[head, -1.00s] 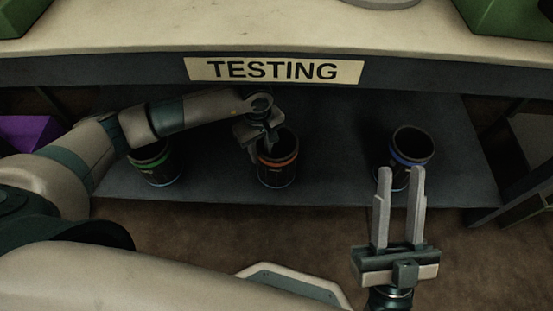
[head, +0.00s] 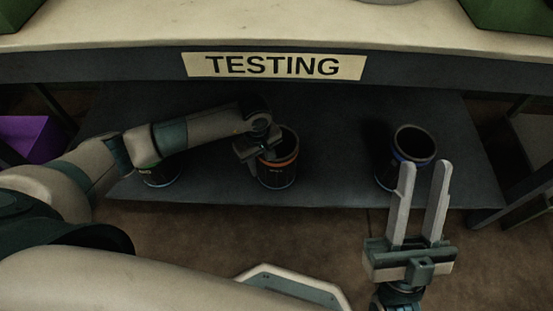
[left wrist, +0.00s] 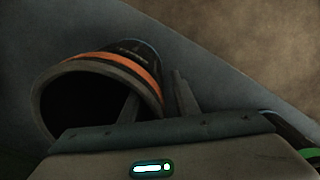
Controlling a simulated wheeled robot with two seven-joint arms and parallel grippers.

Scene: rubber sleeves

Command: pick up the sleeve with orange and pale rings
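The sleeve with an orange ring (head: 281,178) stands upright on the dark shelf, a dark open-topped cylinder with a thin pale line near its base. My left gripper (head: 262,157) is at its rim, partly hiding it. In the left wrist view the sleeve's mouth and orange band (left wrist: 125,63) are close. One finger of the left gripper (left wrist: 158,100) reaches into the mouth and the other is outside the wall, with gaps visible beside the wall. My right gripper (head: 425,168) is open and empty, in front of the blue-ringed sleeve in the head view.
A blue-ringed sleeve (head: 410,145) stands to the right. A green-ringed sleeve (head: 162,176) stands to the left, partly behind my left arm. The shelf (head: 335,165) is bare between orange and blue sleeves. The table edge with a TESTING sign (head: 273,66) is above.

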